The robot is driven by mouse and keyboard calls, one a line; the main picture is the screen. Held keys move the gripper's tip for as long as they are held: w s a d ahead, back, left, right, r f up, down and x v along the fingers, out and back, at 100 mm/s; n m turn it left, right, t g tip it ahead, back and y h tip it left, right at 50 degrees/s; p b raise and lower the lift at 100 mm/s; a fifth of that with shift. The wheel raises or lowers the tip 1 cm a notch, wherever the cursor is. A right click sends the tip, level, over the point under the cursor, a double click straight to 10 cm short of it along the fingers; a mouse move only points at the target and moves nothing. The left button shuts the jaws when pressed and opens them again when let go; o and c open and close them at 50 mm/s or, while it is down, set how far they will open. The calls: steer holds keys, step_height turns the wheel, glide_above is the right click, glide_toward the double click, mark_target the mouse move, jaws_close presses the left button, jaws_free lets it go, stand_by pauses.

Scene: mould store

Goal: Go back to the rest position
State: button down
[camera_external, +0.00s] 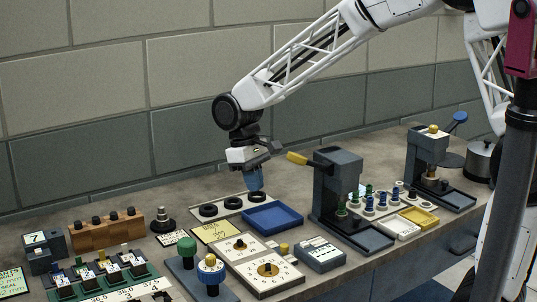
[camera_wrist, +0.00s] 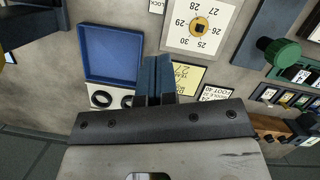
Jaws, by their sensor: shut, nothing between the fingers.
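My gripper (camera_external: 255,183) is above the bench, over the row of black rings and just behind the blue tray. Its blue-grey fingers point down and are shut with nothing between them. In the wrist view the closed fingers (camera_wrist: 154,78) show beside the blue tray (camera_wrist: 110,28) and the yellow card (camera_wrist: 187,76). The blue tray (camera_external: 272,218) looks empty. My white arm reaches in from the upper right, bent down at the wrist. I cannot tell the exact height of the fingertips above the bench.
Black rings (camera_external: 208,210) lie on a pale strip near the fingers. Two dark presses, one with a yellow handle (camera_external: 297,158) and one with a blue knob (camera_external: 460,116), stand to the right. Dial boards (camera_external: 266,270) and a green knob (camera_external: 188,244) stand in front. The wall (camera_external: 90,90) is behind.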

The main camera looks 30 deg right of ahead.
steer(key=s+d+r+m+t+y, duration=0.1)
steer(key=d+r+m+t, duration=0.1)
steer(key=d+r, duration=0.4)
steer(key=s+d+r+m+t+y, duration=0.1)
steer(key=d+r+m, duration=0.15)
steer(key=d, duration=0.55)
steer(key=s+d+t, duration=0.1)
steer(key=s+d, duration=0.3)
steer(key=s, duration=0.8)
steer(key=s+d+t+h, duration=0.1)
steer(key=s+d, duration=0.3)
steer(key=s, duration=0.8)
steer(key=shift+s+t, duration=0.3)
steer(key=shift+s, duration=0.1)
